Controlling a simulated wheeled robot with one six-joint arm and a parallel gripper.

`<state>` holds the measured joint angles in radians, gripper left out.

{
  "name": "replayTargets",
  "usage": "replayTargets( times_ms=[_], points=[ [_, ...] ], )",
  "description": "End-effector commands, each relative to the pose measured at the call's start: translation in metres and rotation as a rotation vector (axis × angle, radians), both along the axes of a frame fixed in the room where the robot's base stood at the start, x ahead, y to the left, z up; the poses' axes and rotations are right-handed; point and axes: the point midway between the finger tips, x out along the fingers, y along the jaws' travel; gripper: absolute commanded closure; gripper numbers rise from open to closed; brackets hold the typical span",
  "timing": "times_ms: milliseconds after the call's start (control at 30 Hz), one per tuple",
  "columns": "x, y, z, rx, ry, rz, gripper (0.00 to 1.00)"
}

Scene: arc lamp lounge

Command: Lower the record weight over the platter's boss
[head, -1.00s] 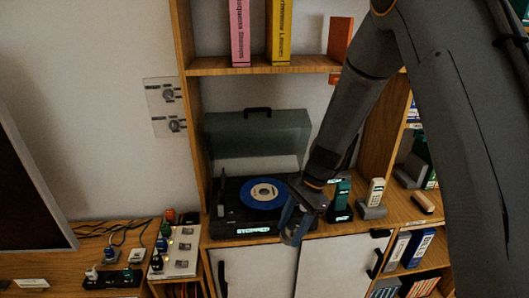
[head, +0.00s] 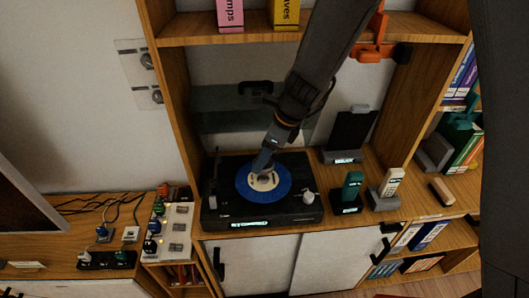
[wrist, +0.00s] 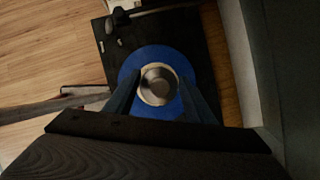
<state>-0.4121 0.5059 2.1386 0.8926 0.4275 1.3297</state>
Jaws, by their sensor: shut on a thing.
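The record weight (wrist: 158,80) is a round silvery metal piece between my fingers in the wrist view. My gripper (head: 264,170) is shut on it, over the middle of the blue record (head: 280,192) on the turntable (head: 228,208). In the wrist view the record's pale label rings the weight, which looks roughly centred on it. The weight is mostly hidden by my fingers in the head view. The platter and its boss are covered, and I cannot tell whether the weight touches the label. The turntable's display (head: 249,224) reads "STOPPED".
The clear lid (head: 225,122) is raised behind the turntable. A pale knob (head: 308,197) stands at its front right. A green handset (head: 351,190) and a cream handset (head: 390,183) stand to the right. The shelf (head: 220,38) runs overhead.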

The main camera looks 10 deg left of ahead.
Motion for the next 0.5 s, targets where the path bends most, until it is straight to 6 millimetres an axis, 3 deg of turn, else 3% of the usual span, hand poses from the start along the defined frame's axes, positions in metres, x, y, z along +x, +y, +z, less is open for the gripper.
replayTargets(
  times_ms=[500],
  points=[
    [0.001, -0.002, -0.024, 0.0, -0.001, 0.0, 0.79]
  ],
)
